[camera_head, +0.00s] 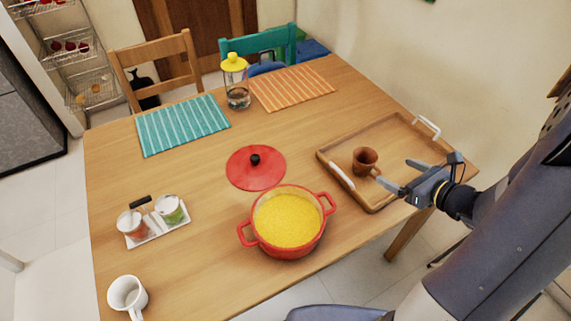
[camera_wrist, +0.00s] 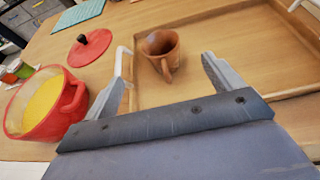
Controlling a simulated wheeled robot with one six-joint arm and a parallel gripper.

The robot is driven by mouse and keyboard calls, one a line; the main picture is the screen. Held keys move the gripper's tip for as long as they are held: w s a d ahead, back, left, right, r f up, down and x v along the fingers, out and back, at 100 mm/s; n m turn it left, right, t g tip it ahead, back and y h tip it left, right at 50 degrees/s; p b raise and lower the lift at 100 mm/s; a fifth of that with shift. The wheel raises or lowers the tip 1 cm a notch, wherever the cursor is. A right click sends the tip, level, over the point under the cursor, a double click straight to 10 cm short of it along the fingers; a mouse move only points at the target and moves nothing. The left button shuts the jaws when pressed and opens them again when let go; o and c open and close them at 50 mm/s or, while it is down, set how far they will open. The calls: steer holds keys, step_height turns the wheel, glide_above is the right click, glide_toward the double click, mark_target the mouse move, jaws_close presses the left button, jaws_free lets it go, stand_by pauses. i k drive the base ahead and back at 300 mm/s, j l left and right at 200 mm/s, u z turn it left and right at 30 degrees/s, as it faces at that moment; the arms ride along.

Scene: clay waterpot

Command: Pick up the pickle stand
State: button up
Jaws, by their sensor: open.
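The pickle stand (camera_head: 156,231) is a small white tray holding two jars with red and green contents. It stands on the left part of the table in the head view. In the wrist view its jars (camera_wrist: 14,72) show small at the left edge. My gripper (camera_head: 394,178) is open and empty, above the right side of the table near the wooden tray, far from the stand. In the wrist view a brown clay cup stands beyond and between the fingers, apart from them.
A red pot (camera_head: 288,224) of yellow food and a red lid (camera_head: 256,168) lie between my gripper and the stand. The clay cup (camera_head: 365,160) is in the wooden tray (camera_head: 405,136). A white mug (camera_head: 127,294) stands near the stand. A yellow-topped jar (camera_head: 237,83) is farther back.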

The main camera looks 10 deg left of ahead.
mark_target(170, 213)
steer(key=u, duration=2)
steer(key=i+u, duration=0.2)
steer(key=u, duration=0.15)
